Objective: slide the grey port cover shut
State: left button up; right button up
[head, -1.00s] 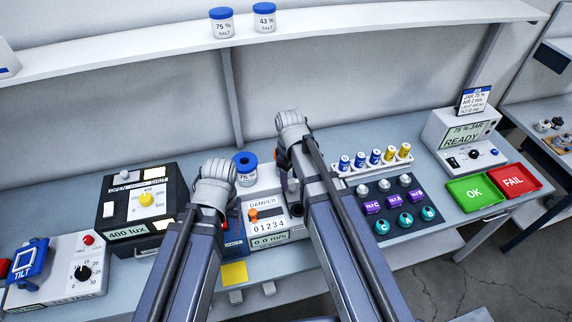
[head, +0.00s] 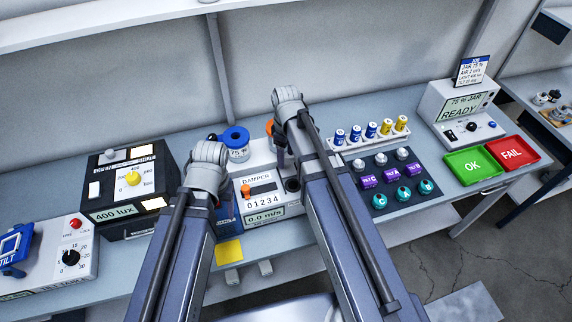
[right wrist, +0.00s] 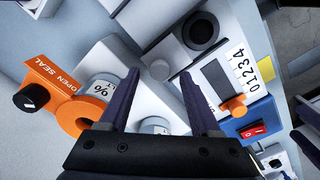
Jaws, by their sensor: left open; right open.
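The white DAMPER unit (head: 262,196) stands in the middle of the bench, with a dark round port (head: 292,184) at its right end. In the right wrist view this port (right wrist: 203,27) is uncovered. A pale grey slider (right wrist: 172,54) with a round knob (right wrist: 160,70) lies beside it, apparently the grey port cover; in the head view my right arm hides it. My right gripper (right wrist: 159,82) is open above the unit, with nothing held and the knob just beyond its fingertips. My left gripper (head: 210,150) is left of the unit, its fingers mostly hidden by its wrist.
A blue-lidded jar (head: 236,142) stands behind the unit. An orange OPEN SEAL tag (right wrist: 62,82) and a salt jar (right wrist: 106,88) are near my right gripper. A rack of vials (head: 372,131) and a dark connector panel (head: 390,180) stand to the right.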

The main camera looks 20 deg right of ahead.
notch_tip(320, 180, down, 2)
jog(key=shift+b, duration=0.55)
jog(key=shift+c, duration=0.2)
grip_shut()
dwell(0.8)
